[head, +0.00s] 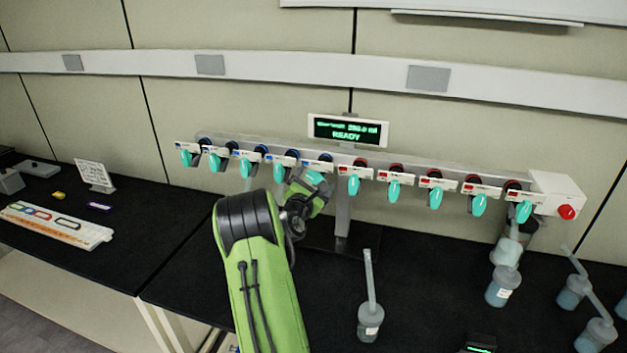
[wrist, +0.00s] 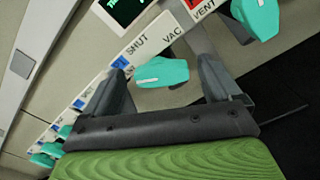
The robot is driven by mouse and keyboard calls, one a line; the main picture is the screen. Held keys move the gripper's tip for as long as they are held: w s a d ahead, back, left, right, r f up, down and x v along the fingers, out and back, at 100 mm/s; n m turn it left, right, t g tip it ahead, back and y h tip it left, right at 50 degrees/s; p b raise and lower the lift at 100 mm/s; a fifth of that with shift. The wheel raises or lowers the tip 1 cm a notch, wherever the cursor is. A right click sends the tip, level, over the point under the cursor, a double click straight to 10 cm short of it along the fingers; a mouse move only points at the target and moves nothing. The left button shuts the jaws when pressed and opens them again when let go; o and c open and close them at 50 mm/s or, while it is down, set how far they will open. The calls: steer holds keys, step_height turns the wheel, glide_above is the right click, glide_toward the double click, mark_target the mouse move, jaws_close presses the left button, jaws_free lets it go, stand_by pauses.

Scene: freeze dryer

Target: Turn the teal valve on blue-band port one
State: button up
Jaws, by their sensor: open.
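Several teal valves hang in a row on the manifold, blue-band ports on the left and red-band ports on the right. My gripper (head: 312,185) is at the right end of the blue group, and its body partly hides the valve there. In the wrist view my gripper (wrist: 163,68) is open, one finger on each side of a teal valve (wrist: 162,73). A blue mark and the words SHUT and VAC show on the label by it. I cannot tell whether the fingers touch it.
A red-band valve (wrist: 257,18) is close to the right finger. The display (head: 347,131) reads READY above the manifold. A red knob (head: 566,212) is at the right end. A flask (head: 370,320) with a tube stands on the black bench, with more flasks at the right.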

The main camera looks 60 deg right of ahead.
steer(key=c, duration=1.1)
steer(key=shift+o, duration=0.2)
steer(key=shift+f, duration=0.1)
steer(key=shift+m+b, duration=0.4)
steer(key=shift+b, duration=0.05)
steer(key=m+b, duration=0.5)
steer(key=shift+f, duration=0.3)
steer(key=m+b, duration=0.3)
steer(key=shift+m+b, duration=0.3)
steer(key=shift+m, duration=0.1)
steer(key=shift+m+b, duration=0.95)
steer(key=shift+m, duration=0.05)
steer(key=o, duration=1.1)
steer(key=shift+r, duration=0.1)
steer(key=shift+c, duration=0.2)
